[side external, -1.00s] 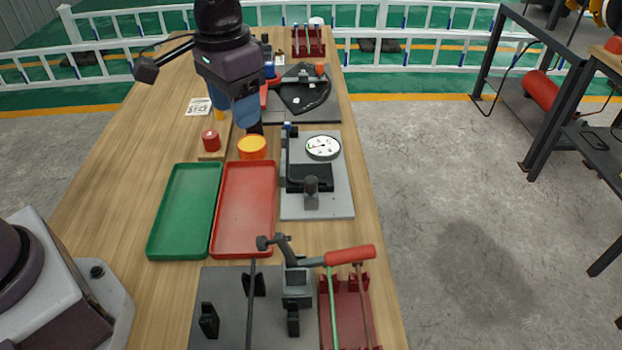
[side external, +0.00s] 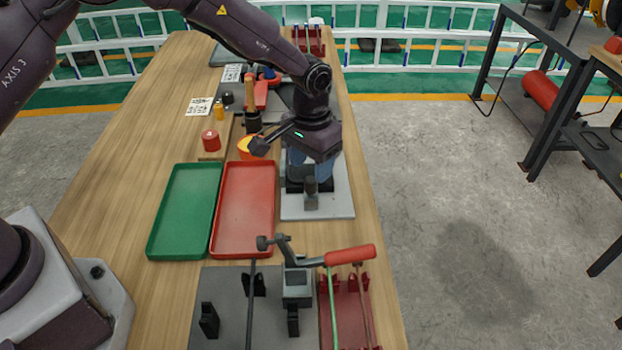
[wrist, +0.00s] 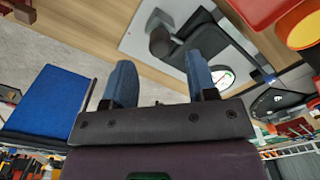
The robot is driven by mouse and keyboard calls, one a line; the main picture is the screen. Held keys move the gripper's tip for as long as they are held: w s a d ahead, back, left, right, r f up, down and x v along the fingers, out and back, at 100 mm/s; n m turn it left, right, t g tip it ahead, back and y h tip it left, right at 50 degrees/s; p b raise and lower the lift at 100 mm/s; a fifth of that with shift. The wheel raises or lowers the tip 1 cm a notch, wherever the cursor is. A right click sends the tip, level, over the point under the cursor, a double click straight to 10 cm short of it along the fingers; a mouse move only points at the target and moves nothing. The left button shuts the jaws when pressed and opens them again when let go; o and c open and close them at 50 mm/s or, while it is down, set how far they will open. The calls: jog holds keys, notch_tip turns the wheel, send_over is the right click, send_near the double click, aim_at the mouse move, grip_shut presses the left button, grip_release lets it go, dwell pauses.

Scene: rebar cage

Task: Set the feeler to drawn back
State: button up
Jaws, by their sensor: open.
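The gauge fixture is a grey plate (side external: 340,203) carrying a black block and a dark upright knob (side external: 311,192). In the wrist view the plate (wrist: 137,42), the black block (wrist: 232,30) and part of the white dial (wrist: 222,77) show. A small blue-tipped piece (wrist: 268,78) stands beside the dial; I cannot tell whether it is the feeler. My gripper (side external: 318,172) is over the fixture and hides the dial in the side view. Its blue fingers (wrist: 161,82) are apart with nothing between them. I cannot tell whether they touch the fixture.
A red tray (side external: 244,211) and a green tray (side external: 184,211) lie left of the fixture. An orange-yellow round part (side external: 246,148) is close to my wrist. A clamp with a red handle (side external: 350,256) stands in front. The table's right edge is near the plate.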

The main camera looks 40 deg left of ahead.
aim_at(311, 179)
jog(key=shift+f, duration=2.35)
